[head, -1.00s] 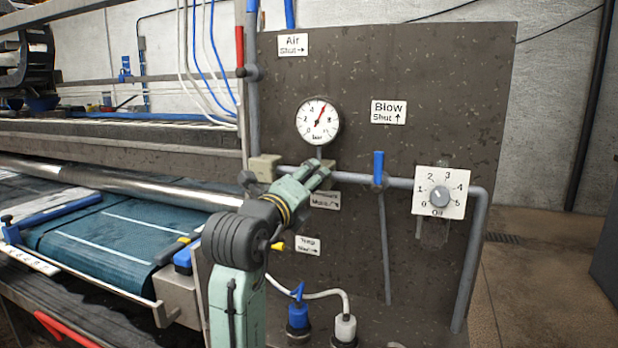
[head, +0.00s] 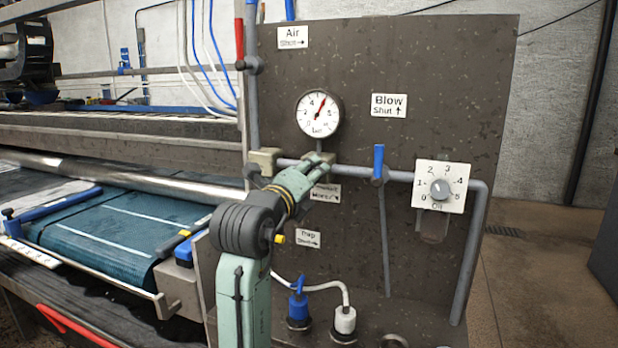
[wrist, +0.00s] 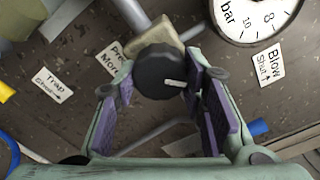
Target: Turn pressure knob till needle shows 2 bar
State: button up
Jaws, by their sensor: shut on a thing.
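The pressure knob (wrist: 158,70) is dark and round with a white mark on its face, seen in the wrist view. My gripper (wrist: 150,85) is shut on it, with a purple-padded finger at each side. In the head view my gripper (head: 316,166) is at the panel just below the gauge and hides the knob. The round white gauge (head: 312,121) has a red needle pointing up and right, a little past the 4. Part of the gauge face (wrist: 240,14) shows in the wrist view, without the needle. A partly covered "More" label (head: 326,194) is below the gripper.
A blue-handled valve (head: 379,160) and a numbered dial (head: 428,205) are to the right on the panel. A grey pipe (head: 400,177) runs across it. Blue and white plugs (head: 298,310) stand below. The machine with blue rug (head: 110,235) is at left.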

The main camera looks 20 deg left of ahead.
jog(key=shift+c, duration=1.2)
jog(key=shift+n, duration=0.3)
